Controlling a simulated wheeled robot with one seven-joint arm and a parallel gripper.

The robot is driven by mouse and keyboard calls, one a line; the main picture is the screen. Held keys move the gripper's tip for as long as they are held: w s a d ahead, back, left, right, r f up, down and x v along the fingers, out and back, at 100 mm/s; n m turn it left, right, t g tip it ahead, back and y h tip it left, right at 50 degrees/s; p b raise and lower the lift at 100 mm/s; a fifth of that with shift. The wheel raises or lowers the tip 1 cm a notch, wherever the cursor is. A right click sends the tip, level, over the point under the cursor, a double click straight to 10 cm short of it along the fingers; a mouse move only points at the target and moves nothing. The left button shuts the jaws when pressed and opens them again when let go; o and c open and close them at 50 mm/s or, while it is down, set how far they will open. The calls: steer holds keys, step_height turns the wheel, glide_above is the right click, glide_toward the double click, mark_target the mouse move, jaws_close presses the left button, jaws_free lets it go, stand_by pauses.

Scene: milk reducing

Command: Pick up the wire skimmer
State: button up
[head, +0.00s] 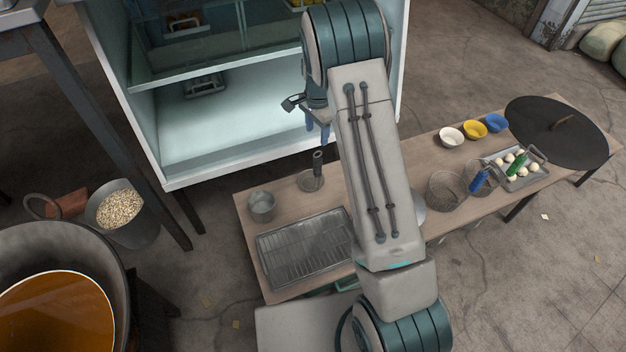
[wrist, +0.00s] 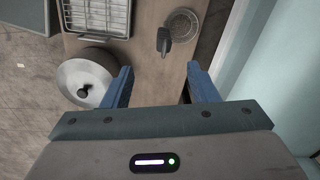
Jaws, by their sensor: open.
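Round wire-mesh pieces lie on the right half of the wooden table in the head view. One is a mesh bowl (head: 446,190); beside it is a mesh round (head: 486,177) with a blue handle. I cannot tell for sure which is the wire skimmer. My gripper (head: 318,128) is open and empty, high near the cabinet front and far left of them. In the wrist view my gripper (wrist: 160,80) has its two blue fingers spread. Above the gap in the picture is a flat round tool (wrist: 183,23) with a dark upright handle, apart from the fingers.
The table (head: 278,190) also bears a metal cup (head: 262,206), a rack tray (head: 302,245), bowls (head: 452,137), a tray of white balls (head: 529,182) and a large dark lid (head: 580,140). A lidded pot (wrist: 75,78) is left of my fingers. The open cabinet (head: 225,125) stands behind.

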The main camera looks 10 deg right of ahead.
mark_target(317, 152)
steer(key=f, duration=0.6)
steer(key=f+b, duration=0.1)
steer(key=f, duration=0.3)
steer(key=shift+w, duration=0.3)
steer(key=shift+w+d+f+b, duration=0.15)
steer(key=shift+f+b, duration=0.15)
steer(key=shift+f, duration=1.05)
steer(key=shift+w+d+f+b, duration=0.1)
steer(key=shift+f+b, duration=0.15)
steer(key=shift+f, duration=1.05)
steer(key=c, duration=1.1)
